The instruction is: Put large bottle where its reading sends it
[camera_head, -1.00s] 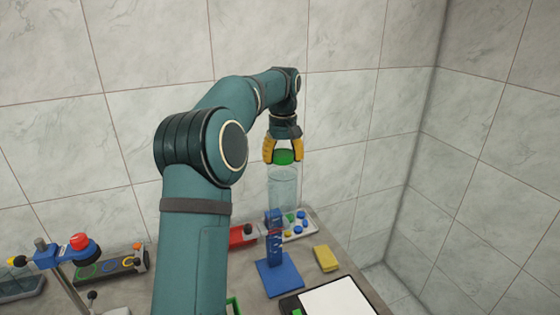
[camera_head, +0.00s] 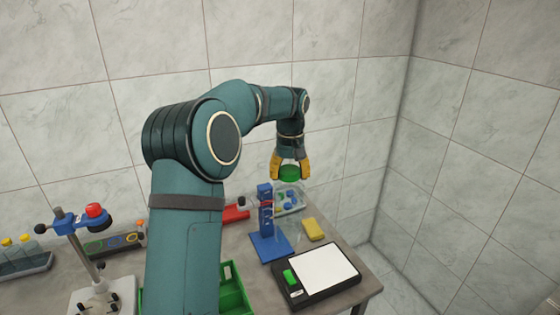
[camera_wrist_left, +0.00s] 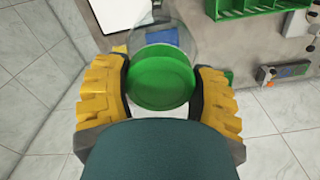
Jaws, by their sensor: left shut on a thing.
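The large bottle is clear, with a green cap (camera_head: 289,173). My left gripper (camera_head: 290,168) has yellow fingers and is shut on the bottle at its cap. It holds the bottle upright in the air near the blue stand (camera_head: 271,246). The clear body is faint against the things behind it, so its lower end is hard to make out. In the left wrist view, the green cap (camera_wrist_left: 162,76) sits between both fingers, with the clear body (camera_wrist_left: 180,32) beyond it. My right gripper is not in view.
A black device with a white plate (camera_head: 325,268) lies at the front right. A yellow block (camera_head: 313,229) is behind it. A tray of coloured caps (camera_head: 297,207) stands at the back. A green compartment tray (camera_head: 234,292) is partly hidden by my arm. A stand with a red top (camera_head: 95,210) is left.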

